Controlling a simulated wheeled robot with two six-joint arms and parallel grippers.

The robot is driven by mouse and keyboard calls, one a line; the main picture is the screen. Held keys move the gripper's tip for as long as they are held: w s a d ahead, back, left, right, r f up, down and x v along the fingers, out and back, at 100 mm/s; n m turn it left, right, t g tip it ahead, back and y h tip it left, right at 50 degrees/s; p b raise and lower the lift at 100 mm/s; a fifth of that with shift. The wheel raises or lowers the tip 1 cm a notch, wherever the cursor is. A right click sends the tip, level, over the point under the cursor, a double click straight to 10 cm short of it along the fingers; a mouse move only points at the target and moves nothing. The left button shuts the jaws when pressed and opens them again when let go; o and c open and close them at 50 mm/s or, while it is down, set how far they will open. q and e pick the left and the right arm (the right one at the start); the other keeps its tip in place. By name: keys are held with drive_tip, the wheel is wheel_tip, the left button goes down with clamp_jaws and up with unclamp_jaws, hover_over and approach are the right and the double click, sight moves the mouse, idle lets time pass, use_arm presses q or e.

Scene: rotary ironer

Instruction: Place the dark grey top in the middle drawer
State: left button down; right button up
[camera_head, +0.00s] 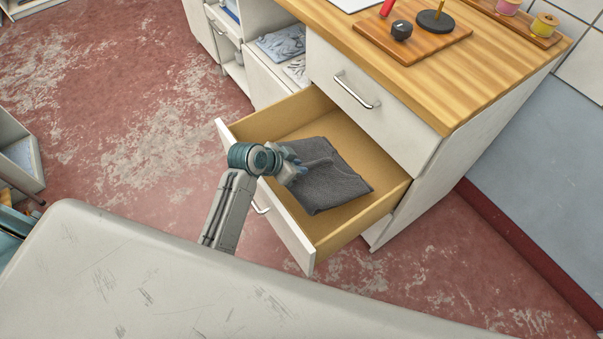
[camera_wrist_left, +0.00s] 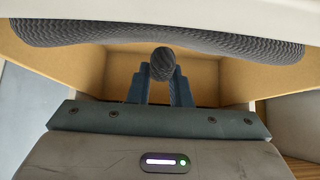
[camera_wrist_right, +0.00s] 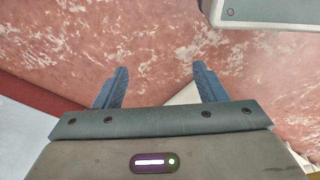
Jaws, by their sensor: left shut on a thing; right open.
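The dark grey top (camera_head: 335,186) lies in the open middle drawer (camera_head: 388,204), spread flat over the drawer floor with a raised fold near my gripper. My left gripper (camera_head: 297,170) reaches in over the drawer's front and is shut on the top at that fold. In the left wrist view the blue fingers (camera_wrist_left: 160,78) pinch a bunched bit of the top (camera_wrist_left: 162,57), with more of the cloth across the upper part. My right gripper (camera_wrist_right: 160,85) is open and empty above the red floor; it does not show in the head view.
The closed top drawer (camera_head: 372,100) is above the open one, under a wooden counter (camera_head: 440,85) with a board and spools. A large pale scratched surface (camera_head: 150,275) fills the front. Red floor (camera_head: 140,100) lies clear to the left.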

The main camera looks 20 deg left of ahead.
sight(321, 167)
use_arm(q)
drive_tip(key=shift+w+f, duration=0.1)
drive_tip(key=shift+f, duration=0.6)
wheel_tip(321, 167, down, 2)
drive_tip(key=shift+f, duration=0.45)
use_arm(e)
drive_tip(key=shift+w+r, duration=0.25)
drive_tip(key=shift+r, duration=0.1)
